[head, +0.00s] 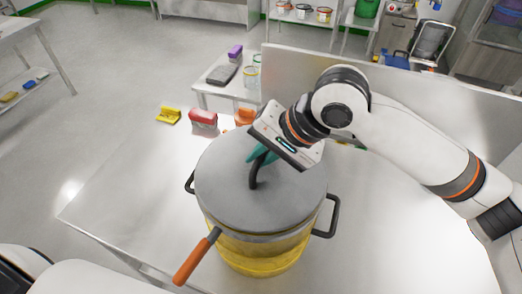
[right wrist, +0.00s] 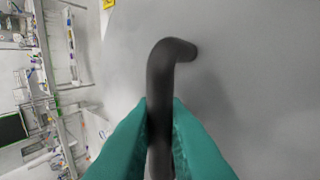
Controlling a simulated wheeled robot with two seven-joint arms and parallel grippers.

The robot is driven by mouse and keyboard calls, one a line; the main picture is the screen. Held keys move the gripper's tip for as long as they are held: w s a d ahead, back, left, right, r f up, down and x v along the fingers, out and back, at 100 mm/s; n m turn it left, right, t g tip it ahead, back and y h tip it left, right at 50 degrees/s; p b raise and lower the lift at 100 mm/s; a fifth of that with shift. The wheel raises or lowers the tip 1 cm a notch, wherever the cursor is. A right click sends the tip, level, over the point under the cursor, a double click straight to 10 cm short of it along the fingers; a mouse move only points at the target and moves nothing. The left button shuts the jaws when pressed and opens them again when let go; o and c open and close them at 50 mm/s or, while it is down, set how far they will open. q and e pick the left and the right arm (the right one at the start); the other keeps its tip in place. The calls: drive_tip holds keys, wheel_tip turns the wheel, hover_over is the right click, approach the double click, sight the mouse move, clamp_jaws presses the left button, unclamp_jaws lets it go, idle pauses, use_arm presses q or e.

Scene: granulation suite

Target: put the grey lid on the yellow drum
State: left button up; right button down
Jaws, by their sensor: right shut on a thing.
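The grey lid (head: 225,185) is a flat disc with a dark bent handle (right wrist: 160,85) standing up from its top. My right gripper (head: 262,156) is shut on this handle, with its teal fingers on both sides of it in the right wrist view (right wrist: 160,125). The yellow drum (head: 262,258) stands on the table directly below the lid, with a black handle on each side. The lid covers the drum's opening in the head view. I cannot tell whether it rests on the rim or hangs just above it. My left gripper is out of view.
An orange-handled tool (head: 192,262) sticks out at the drum's front left. A yellow object (head: 168,116), a red-and-white object (head: 203,119) and an orange object (head: 244,116) sit at the back of the shiny table (head: 130,195). A low panel (head: 420,105) borders the back right. The table's left part is clear.

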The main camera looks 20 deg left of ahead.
drive_tip(key=shift+f+p, duration=0.65)
drive_tip(key=shift+p, duration=0.1)
idle(1.0)
drive_tip(key=c, duration=1.4)
unclamp_jaws()
drive_tip(key=shift+f, duration=0.1)
drive_tip(key=shift+d+r, duration=0.15)
drive_tip(key=shift+r, duration=0.05)
drive_tip(key=b+v, duration=0.2)
drive_tip(key=v, duration=0.9)
drive_tip(key=shift+r+b, duration=0.35)
drive_tip(key=shift+r, duration=0.1)
